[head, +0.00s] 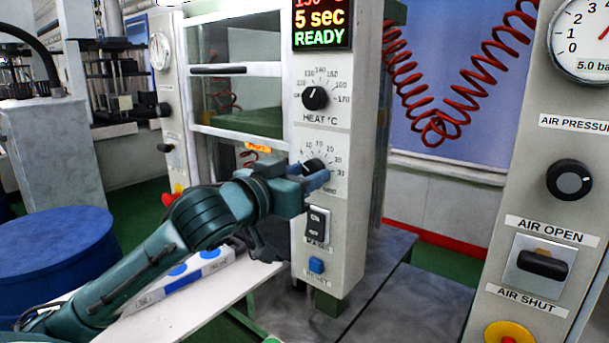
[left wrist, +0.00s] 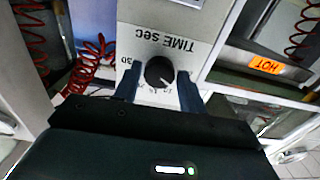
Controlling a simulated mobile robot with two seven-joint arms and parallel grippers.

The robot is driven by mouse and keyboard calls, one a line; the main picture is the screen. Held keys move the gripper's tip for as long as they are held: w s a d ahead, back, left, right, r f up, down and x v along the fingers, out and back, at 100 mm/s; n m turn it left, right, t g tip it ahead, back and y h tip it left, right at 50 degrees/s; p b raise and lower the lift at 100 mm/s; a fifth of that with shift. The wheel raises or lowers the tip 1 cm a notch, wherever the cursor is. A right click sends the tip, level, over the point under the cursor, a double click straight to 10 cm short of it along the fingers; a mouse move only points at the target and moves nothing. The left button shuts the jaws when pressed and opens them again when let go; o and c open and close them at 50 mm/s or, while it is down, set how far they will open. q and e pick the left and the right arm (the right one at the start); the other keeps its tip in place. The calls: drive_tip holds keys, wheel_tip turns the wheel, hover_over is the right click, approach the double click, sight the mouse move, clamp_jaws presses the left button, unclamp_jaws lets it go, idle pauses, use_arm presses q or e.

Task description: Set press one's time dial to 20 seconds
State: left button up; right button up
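The press's time dial is a round black knob (head: 313,166) on the white control column, below the heat dial. It also shows in the left wrist view (left wrist: 158,72), upside down under the words TIME sec, with a light pointer mark. My left gripper (head: 319,181) is at this dial and partly hides its scale. In the left wrist view its two blue fingers (left wrist: 160,86) stand on either side of the knob, open, with a gap visible on each side. My right gripper is not in view.
The heat dial (head: 315,97) sits above, and a black rocker switch (head: 317,226) and blue button (head: 316,265) sit below. An air panel (head: 545,200) stands at right. A red coiled hose (head: 440,120) hangs behind. A blue drum (head: 55,245) stands at left.

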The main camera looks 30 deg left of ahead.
use_arm(q)
drive_tip(key=c, duration=0.6)
drive_tip(key=shift+m, duration=0.3)
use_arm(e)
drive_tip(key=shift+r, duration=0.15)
use_arm(q)
drive_tip(key=m+p, duration=0.2)
drive_tip(key=m, duration=0.3)
drive_tip(key=shift+a+r+p, duration=0.1)
drive_tip(key=shift+r+p, duration=0.05)
drive_tip(key=shift+p, duration=0.2)
drive_tip(key=m+p, duration=0.1)
drive_tip(key=m, duration=0.2)
drive_tip(key=m+p, duration=0.2)
drive_tip(key=m, duration=0.5)
drive_tip(key=shift+m+p, duration=0.3)
drive_tip(key=shift+p, duration=0.05)
drive_tip(key=shift+m, duration=0.8)
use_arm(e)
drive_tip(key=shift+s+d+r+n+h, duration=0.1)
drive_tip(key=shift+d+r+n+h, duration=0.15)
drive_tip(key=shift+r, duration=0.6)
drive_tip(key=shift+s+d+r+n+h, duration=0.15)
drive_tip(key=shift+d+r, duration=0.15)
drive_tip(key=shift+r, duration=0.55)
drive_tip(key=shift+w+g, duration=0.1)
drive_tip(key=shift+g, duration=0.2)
